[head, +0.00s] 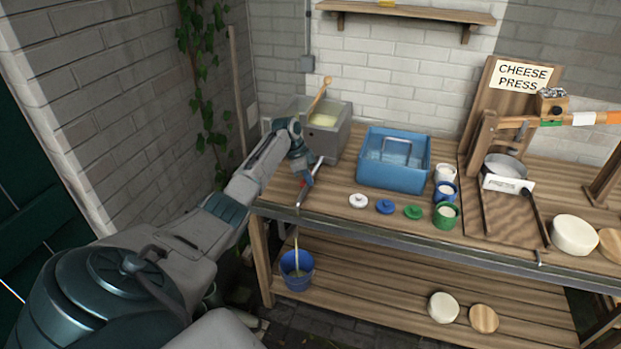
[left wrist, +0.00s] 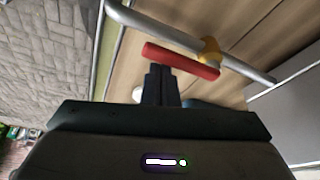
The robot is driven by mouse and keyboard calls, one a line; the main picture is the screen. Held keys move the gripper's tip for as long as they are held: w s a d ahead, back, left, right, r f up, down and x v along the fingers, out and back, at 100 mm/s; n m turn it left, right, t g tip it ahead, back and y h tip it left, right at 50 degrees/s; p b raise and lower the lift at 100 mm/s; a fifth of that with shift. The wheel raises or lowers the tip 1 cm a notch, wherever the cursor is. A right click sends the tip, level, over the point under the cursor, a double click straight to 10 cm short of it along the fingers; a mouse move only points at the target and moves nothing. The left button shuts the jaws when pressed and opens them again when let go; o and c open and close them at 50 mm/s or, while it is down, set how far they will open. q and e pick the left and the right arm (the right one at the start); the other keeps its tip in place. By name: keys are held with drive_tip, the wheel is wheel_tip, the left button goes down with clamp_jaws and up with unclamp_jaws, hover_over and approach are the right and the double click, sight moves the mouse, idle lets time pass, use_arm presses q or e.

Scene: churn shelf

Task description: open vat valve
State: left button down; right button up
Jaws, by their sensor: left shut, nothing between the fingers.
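The vat (head: 329,143) is a grey box at the back left of the bench, with pale yellow contents and a wooden-handled tool in it. In the left wrist view, a metal pipe (left wrist: 137,20) carries a yellow fitting (left wrist: 210,51). A red valve handle (left wrist: 180,60) lies nearly along the pipe, its right end at the fitting. My left gripper (head: 308,183) is beside the vat, over the bench's left end. In the left wrist view its shut, empty fingers (left wrist: 160,70) are right at the handle; I cannot tell whether they touch. My right gripper is out of view.
A blue bucket (head: 288,271) stands below, with a thin yellowish strip above it, stream or stick unclear. A blue tub (head: 372,176), coloured lids, cups and a cheese press (head: 480,140) occupy the bench (head: 345,222). A brick wall is at left.

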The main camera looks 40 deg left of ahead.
use_arm(q)
drive_tip(key=shift+s+a, duration=0.1)
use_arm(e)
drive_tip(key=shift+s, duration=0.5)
use_arm(q)
drive_tip(key=shift+d+r+p, duration=0.1)
drive_tip(key=shift+d+p, duration=0.2)
drive_tip(key=shift+d, duration=0.1)
wheel_tip(320, 180, up, 9)
drive_tip(key=b, duration=0.2)
drive_tip(key=shift+w+r, duration=0.15)
drive_tip(key=shift+w, duration=0.05)
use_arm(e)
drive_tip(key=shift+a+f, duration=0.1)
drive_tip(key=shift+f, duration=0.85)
